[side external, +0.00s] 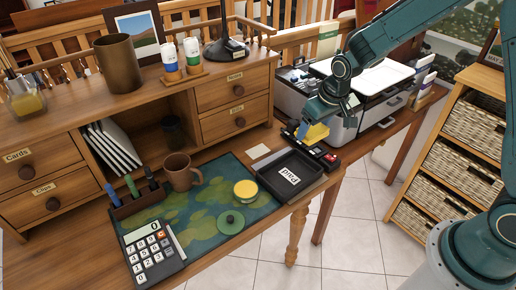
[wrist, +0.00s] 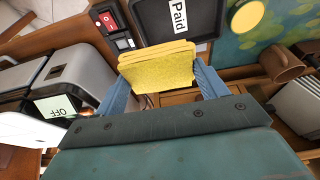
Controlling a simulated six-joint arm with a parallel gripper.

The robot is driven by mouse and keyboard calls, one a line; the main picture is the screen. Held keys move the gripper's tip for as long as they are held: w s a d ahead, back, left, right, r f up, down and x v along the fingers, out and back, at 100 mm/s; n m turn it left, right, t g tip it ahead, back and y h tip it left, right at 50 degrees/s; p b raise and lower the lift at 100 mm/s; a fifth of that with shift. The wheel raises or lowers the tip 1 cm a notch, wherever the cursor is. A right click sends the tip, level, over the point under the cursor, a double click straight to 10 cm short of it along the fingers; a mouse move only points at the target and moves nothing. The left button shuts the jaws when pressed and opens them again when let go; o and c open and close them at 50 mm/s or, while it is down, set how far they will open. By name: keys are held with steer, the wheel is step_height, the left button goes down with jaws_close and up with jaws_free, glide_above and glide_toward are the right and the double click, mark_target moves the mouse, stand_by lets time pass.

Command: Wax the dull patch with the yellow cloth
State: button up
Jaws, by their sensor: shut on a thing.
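My gripper (side external: 312,119) is shut on the folded yellow cloth (side external: 317,134), up in the air near the desk's right end. In the wrist view the cloth (wrist: 158,70) sits between the two blue fingers of my gripper (wrist: 160,84). An open round tin with yellow contents (side external: 245,190) stands on the green patterned mat (side external: 203,215), and its yellow top also shows in the wrist view (wrist: 247,16). A green lid with a knob (side external: 230,221) lies on the mat in front of the tin. I cannot make out the dull patch in either view.
A black tray marked "Paid" (side external: 272,188) lies beside the mat, with a black strip with red switches (side external: 331,158) behind it. A printer (side external: 365,88) stands behind my gripper. A brown mug (side external: 181,171), pen holder (side external: 139,198) and calculator (side external: 150,250) stand left.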

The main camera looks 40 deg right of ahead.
steer(key=w+a+f, duration=0.4)
steer(key=w, duration=0.4)
steer(key=w+a+f, duration=0.4)
steer(key=w+a, duration=0.1)
steer(key=w, duration=0.4)
steer(key=shift+w+a+f, duration=0.2)
steer(key=shift+f, duration=0.1)
steer(key=shift+f, duration=2.75)
steer(key=shift+f, duration=0.55)
steer(key=shift+d, duration=0.1)
steer(key=shift+d, duration=1.25)
steer(key=shift+d, duration=0.1)
